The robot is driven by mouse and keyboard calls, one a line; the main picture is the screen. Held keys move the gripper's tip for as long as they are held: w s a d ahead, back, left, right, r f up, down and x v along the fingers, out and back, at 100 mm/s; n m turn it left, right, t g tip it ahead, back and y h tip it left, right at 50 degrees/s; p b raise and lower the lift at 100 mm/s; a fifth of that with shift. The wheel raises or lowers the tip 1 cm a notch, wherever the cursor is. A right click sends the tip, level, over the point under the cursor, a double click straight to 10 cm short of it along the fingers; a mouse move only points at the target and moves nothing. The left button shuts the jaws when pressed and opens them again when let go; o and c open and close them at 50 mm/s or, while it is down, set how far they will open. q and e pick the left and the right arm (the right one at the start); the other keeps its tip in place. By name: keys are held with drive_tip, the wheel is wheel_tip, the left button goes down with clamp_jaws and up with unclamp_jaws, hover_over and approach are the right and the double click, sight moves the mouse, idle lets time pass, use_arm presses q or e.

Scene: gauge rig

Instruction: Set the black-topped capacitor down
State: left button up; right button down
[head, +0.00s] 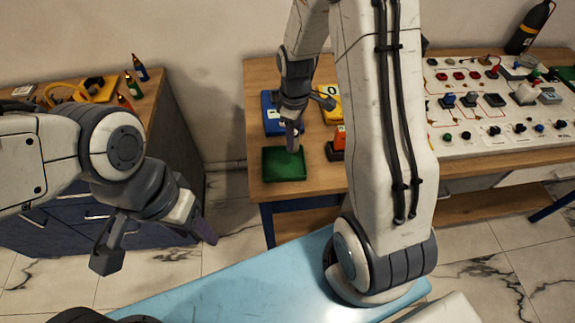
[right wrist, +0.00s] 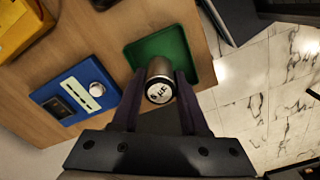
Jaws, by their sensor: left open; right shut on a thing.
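My right gripper (right wrist: 158,98) is shut on the capacitor (right wrist: 160,80), a short dark cylinder. Its end toward the wrist camera carries a white disc with black lettering that seems to end in "µF". A green tray (right wrist: 184,44) lies beyond it in the right wrist view. In the head view the right gripper (head: 292,138) is over the back part of the green tray (head: 284,166); the capacitor is hard to make out there, and I cannot tell whether it touches the tray. My left gripper (head: 157,246) is open and empty, well left of the table.
A blue unit (right wrist: 76,94) with a round knob sits beside the tray, and a yellow one (right wrist: 22,28) is farther left. An orange-red object (head: 338,140) stands right of the tray. A white panel (head: 490,105) with several components is at the right.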

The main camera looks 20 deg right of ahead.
drive_tip(key=w+d+r+n+b, duration=0.1)
drive_tip(key=w+d+r+n, duration=0.25)
drive_tip(key=d+n, duration=0.7)
drive_tip(key=n+p, duration=0.3)
drive_tip(key=n, duration=0.1)
approach(284, 165)
wheel_tip(284, 165, down, 4)
drive_tip(key=shift+r+p, duration=0.1)
drive_tip(key=shift+p, duration=0.35)
drive_tip(key=shift+f, duration=0.2)
drive_tip(key=shift+f, duration=0.15)
drive_tip(key=shift+c, duration=2.1)
unclamp_jaws()
